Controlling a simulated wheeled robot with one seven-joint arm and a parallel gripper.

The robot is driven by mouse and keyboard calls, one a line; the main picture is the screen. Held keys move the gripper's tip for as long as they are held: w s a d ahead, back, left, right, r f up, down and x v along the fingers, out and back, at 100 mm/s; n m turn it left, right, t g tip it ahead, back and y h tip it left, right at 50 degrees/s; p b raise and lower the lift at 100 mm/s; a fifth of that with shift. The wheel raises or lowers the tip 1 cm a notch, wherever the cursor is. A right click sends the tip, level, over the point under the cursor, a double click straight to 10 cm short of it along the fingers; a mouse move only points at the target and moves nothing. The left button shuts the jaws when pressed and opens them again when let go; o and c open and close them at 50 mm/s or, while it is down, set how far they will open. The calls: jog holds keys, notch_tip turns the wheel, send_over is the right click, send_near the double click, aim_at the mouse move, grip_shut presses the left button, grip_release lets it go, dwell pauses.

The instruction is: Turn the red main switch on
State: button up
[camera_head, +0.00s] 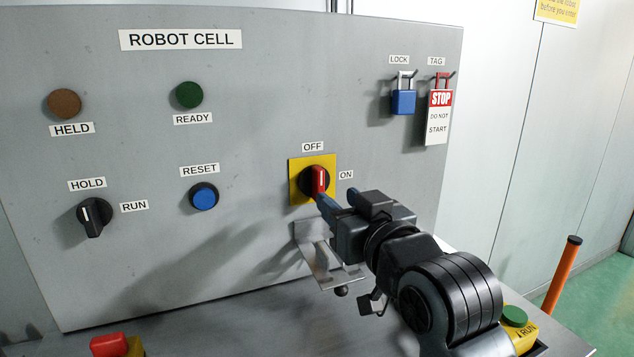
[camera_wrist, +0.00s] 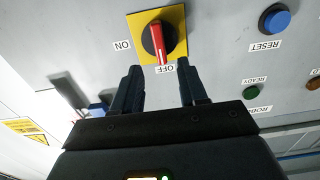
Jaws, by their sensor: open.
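The red main switch (camera_head: 319,180) is a red handle on a black round base over a yellow plate (camera_head: 298,168). Its handle stands upright, pointing to the OFF label (camera_head: 312,147); the ON label (camera_head: 346,174) is to its right. In the wrist view, which is upside down, the red handle (camera_wrist: 158,40) also points to OFF. My gripper (camera_head: 339,197) is open and empty, just below and right of the handle. In the wrist view, its two fingers (camera_wrist: 159,67) stand apart, one on each side of the handle's line.
A metal bracket (camera_head: 312,252) hangs on the panel below the switch. A blue padlock (camera_head: 403,102) and a STOP tag (camera_head: 439,118) hang at the upper right. The blue RESET button (camera_head: 204,198) and black HOLD/RUN knob (camera_head: 94,217) are to the left.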

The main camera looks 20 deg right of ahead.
aim_at(321, 184)
jog(key=w+p, duration=0.1)
jog(key=w, duration=0.6)
jog(key=shift+w, duration=0.3)
grip_shut()
